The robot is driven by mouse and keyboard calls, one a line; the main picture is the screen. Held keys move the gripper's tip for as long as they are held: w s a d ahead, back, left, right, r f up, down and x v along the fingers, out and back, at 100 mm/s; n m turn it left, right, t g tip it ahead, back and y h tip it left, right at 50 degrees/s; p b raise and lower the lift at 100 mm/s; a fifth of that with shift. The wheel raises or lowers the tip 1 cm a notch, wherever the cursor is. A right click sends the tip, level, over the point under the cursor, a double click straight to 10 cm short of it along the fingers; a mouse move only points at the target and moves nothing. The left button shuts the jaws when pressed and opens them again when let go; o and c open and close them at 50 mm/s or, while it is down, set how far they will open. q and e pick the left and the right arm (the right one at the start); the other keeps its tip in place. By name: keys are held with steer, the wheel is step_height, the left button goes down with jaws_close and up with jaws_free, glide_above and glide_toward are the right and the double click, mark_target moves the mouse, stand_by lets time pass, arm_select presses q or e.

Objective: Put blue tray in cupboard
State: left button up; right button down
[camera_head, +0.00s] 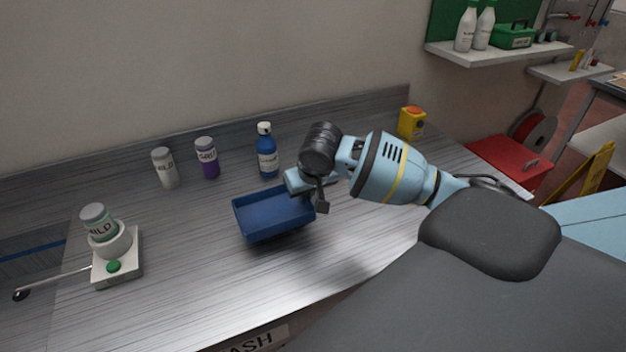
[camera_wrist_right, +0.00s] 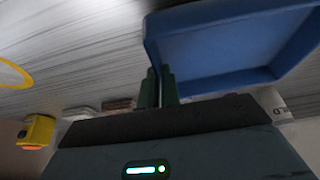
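The blue tray (camera_head: 272,215) is an open, shallow box over the middle of the metal worktop. Its right rim meets my right gripper (camera_head: 308,188), which reaches in from the right. In the right wrist view, the two dark fingers (camera_wrist_right: 162,87) stand close together at the corner of the tray (camera_wrist_right: 225,45), with its wall between them. The tray looks empty. I cannot tell whether it touches the worktop. No cupboard can be made out clearly. My left gripper is out of view.
The worktop (camera_head: 190,285) is clear in front of the tray. Behind it stand a blue bottle (camera_head: 267,155), a purple jar (camera_head: 207,160) and a white jar (camera_head: 164,168). A small white device (camera_head: 117,262) holding a jar is at left. A yellow container (camera_head: 411,123) stands at back right.

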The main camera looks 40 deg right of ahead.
steer(key=shift+s+a+r, duration=0.2)
steer(key=shift+s+a, duration=0.85)
steer(key=shift+a, duration=0.15)
steer(key=shift+s+a+r, duration=0.2)
steer(key=shift+s+a, duration=0.8)
steer(key=shift+a, duration=0.15)
